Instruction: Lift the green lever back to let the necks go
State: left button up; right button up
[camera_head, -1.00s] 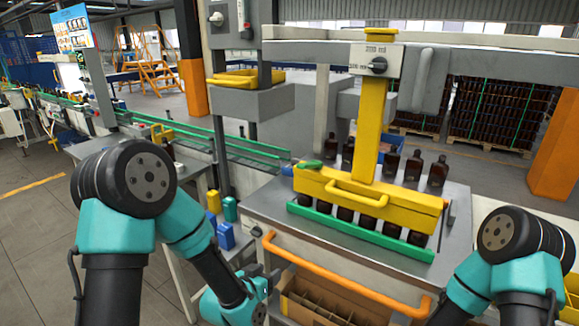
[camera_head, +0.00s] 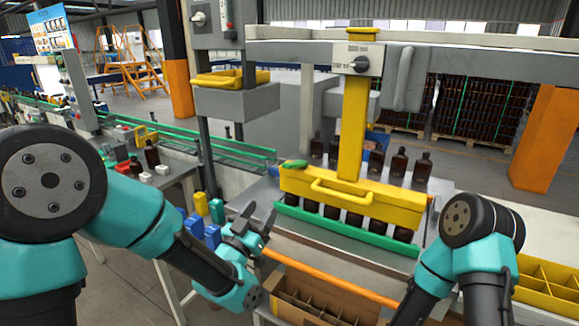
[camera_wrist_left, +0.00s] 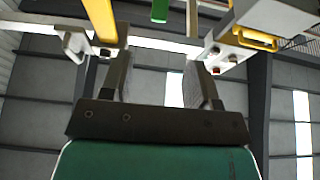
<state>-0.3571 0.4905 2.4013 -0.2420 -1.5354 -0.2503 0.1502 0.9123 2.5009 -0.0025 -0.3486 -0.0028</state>
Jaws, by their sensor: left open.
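The green lever (camera_head: 294,164) lies flat on the left end of the yellow gripping head (camera_head: 350,196). A green strip at the top of the left wrist view (camera_wrist_left: 160,10) may be this lever. Amber bottles (camera_head: 332,211) stand under the head in a row, their tops hidden by it, behind a green rail (camera_head: 345,232). My left gripper (camera_head: 259,213) is open and empty, fingers pointing up, below and to the left of the lever and apart from it. It also shows open in the left wrist view (camera_wrist_left: 160,78). My right gripper is out of frame.
An orange bar (camera_head: 330,279) runs along the bench front, above a divided cardboard box (camera_head: 310,300). Several amber bottles (camera_head: 397,163) stand behind the head. Blue and green blocks (camera_head: 195,228) sit left of my left gripper. A yellow crate (camera_head: 548,285) is at the right.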

aim_at(290, 163)
pick_arm(q)
jog(key=x, duration=1.6)
jog(key=shift+w+d, duration=0.1)
jog(key=shift+c, duration=0.2)
grip_shut()
